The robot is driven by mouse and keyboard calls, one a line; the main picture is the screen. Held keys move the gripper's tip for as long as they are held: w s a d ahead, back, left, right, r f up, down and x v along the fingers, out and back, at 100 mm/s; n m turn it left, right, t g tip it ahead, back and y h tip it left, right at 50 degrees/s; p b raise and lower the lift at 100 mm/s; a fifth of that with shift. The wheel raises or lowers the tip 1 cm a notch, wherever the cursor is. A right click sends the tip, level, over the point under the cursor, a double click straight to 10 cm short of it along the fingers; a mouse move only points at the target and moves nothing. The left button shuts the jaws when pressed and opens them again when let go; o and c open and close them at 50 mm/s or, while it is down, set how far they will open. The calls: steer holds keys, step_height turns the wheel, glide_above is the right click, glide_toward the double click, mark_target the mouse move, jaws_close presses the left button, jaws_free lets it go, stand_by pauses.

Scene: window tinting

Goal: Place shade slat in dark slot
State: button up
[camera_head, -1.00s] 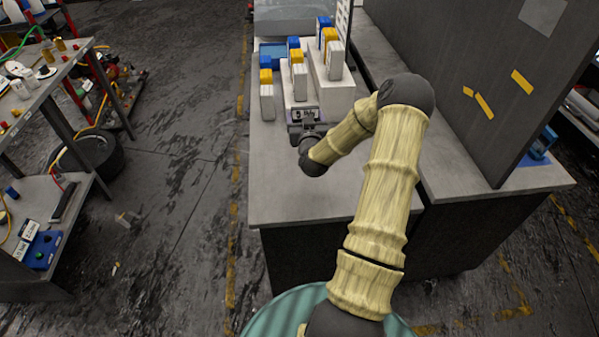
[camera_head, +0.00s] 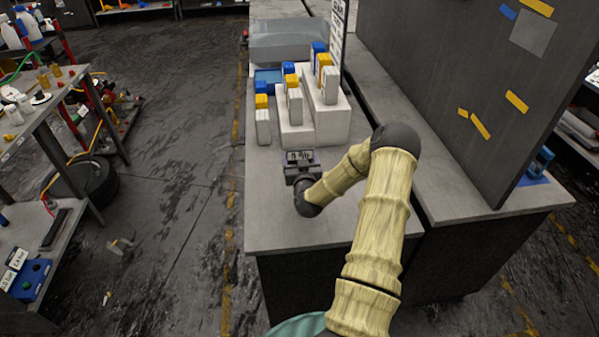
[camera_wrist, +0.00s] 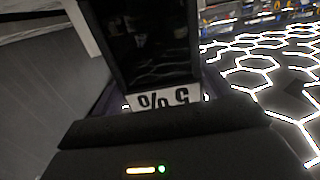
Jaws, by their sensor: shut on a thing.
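My gripper (camera_head: 300,168) is low over the grey counter, in front of the white stepped stand and apart from it. It is shut on a dark shade slat. In the wrist view the slat (camera_wrist: 150,45) is a glossy black panel rising from the jaws, with a white "5%" label (camera_wrist: 163,99) upside down at its base. In the head view only a small label (camera_head: 299,156) shows at the gripper. I cannot make out the dark slot in either view.
The white stepped stand (camera_head: 330,122) bears several blue, yellow and white blocks. A clear box (camera_head: 290,42) and a sign (camera_head: 338,30) stand behind it. A tall dark panel (camera_head: 440,90) rises on the right. The counter's front left (camera_head: 275,215) is bare.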

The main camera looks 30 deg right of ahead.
steer(key=shift+f, duration=0.45)
steer(key=shift+f+p, duration=0.3)
steer(key=shift+f, duration=1.75)
steer(key=shift+f, duration=0.1)
steer(key=o, duration=1)
steer(key=shift+s, duration=0.1)
steer(key=b+v, duration=0.2)
steer(key=v, duration=0.9)
steer(key=shift+s+a, duration=0.25)
steer(key=shift+s, duration=0.1)
